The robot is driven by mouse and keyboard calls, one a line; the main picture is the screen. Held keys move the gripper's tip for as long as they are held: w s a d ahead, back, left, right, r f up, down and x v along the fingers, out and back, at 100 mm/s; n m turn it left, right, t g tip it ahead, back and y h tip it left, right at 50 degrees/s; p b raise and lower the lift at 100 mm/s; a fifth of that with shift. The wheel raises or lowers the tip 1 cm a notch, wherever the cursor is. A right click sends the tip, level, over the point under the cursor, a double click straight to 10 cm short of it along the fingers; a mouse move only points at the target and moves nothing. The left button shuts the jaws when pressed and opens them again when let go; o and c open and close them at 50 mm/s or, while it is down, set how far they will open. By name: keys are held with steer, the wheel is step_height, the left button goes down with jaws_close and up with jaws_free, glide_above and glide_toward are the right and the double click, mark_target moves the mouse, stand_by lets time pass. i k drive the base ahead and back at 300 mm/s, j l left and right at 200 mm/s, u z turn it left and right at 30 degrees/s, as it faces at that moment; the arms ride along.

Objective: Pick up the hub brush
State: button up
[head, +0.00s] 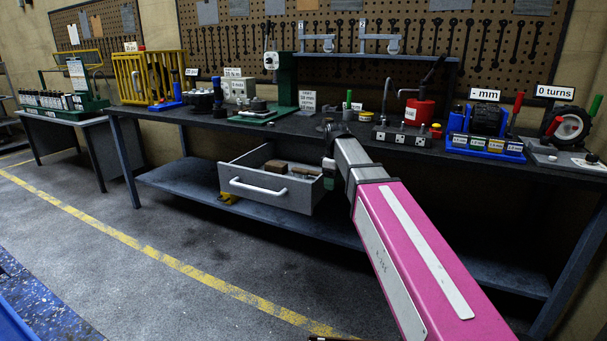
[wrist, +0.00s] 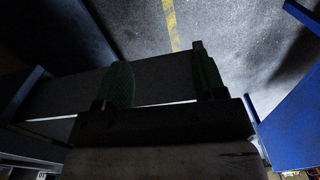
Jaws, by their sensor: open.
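I cannot clearly make out the hub brush in either view. An open grey drawer (head: 270,190) with a white handle hangs under the workbench, and brown block-like items (head: 277,166) lie inside it; I cannot tell whether one is the brush. My gripper (head: 330,174) is at the drawer's right end in the head view, partly hidden by my pink arm. In the wrist view its two green fingers (wrist: 163,82) are apart, with nothing seen held between them. A dark grey surface lies behind the fingers there, too dim to identify.
The workbench (head: 225,127) holds a yellow rack (head: 140,75), a red can (head: 419,111), a blue tray (head: 487,146) and a wheel fixture (head: 568,127). A lower shelf (head: 200,187) runs under the drawer. Floor (head: 130,205) in front is clear, with a yellow line.

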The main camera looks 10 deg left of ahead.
mark_target(298, 173)
steer(key=i+j, duration=0.6)
steer(key=i, duration=0.2)
